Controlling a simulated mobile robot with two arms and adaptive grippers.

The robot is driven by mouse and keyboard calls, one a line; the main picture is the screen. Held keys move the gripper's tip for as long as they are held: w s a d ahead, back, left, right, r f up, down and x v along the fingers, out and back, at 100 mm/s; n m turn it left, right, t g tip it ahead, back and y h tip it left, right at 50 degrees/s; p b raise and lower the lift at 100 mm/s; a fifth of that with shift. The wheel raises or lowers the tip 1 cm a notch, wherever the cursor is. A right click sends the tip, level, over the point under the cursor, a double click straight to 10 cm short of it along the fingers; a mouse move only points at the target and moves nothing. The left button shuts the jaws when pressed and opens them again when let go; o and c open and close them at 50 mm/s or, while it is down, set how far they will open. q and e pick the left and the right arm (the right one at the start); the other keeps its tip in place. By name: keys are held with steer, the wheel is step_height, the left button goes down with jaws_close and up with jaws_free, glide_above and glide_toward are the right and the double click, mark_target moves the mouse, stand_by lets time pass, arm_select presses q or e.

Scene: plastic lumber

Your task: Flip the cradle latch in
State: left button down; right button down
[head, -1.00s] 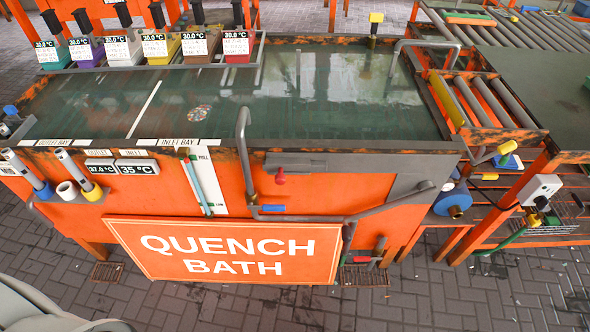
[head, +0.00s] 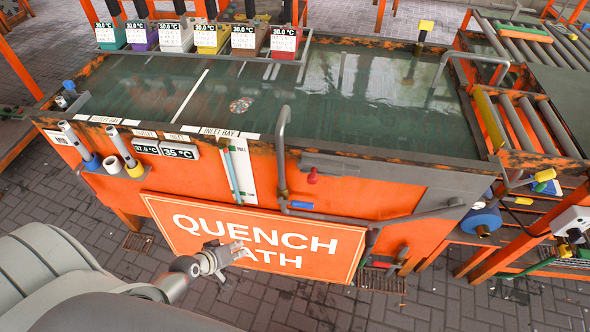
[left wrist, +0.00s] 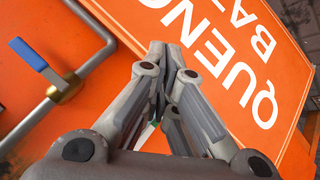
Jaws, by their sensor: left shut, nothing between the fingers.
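I cannot tell for sure which part is the cradle latch. A yellow-ended grey lever (head: 545,175) sticks out at the right end of the orange bath, below the roller cradle (head: 538,120). My left gripper (head: 238,250) is in front of the QUENCH BATH sign (head: 255,243), well left of that lever. In the left wrist view its fingers (left wrist: 165,48) are together and empty, in front of the orange sign and panel. My right gripper is in neither view.
The bath (head: 300,95) holds dark liquid. A bent grey pipe (head: 282,140) rises at its front, with a blue-handled valve (head: 301,205) low down. The same kind of blue handle (left wrist: 28,53) shows in the left wrist view. Paved floor is clear at the lower middle.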

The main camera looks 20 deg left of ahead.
arm_select(q)
steer(key=w+d+r+n+t+h+p, duration=0.1)
steer(key=w+r, duration=0.3)
steer(key=r, duration=0.9)
steer(key=w+d+r+t+h, duration=0.2)
steer(key=w+r+t+h, duration=0.1)
steer(key=r, duration=1.1)
steer(key=shift+w+d+n+p, duration=0.35)
steer(key=shift+w+d+n, duration=0.05)
steer(key=shift+w, duration=0.15)
steer(key=x, duration=0.3)
steer(key=p+x, duration=0.1)
steer(key=x, duration=0.2)
steer(key=p+x, duration=0.1)
steer(key=x, duration=0.3)
steer(key=shift+w+r, duration=0.2)
steer(key=shift+r, duration=0.05)
steer(key=shift+w+d+f+p, duration=0.25)
steer(key=shift+d+f, duration=0.25)
steer(key=shift+d, duration=0.35)
steer(key=shift+w+d+f+p, duration=0.25)
steer(key=shift+d+f, duration=0.25)
steer(key=shift+d, duration=0.3)
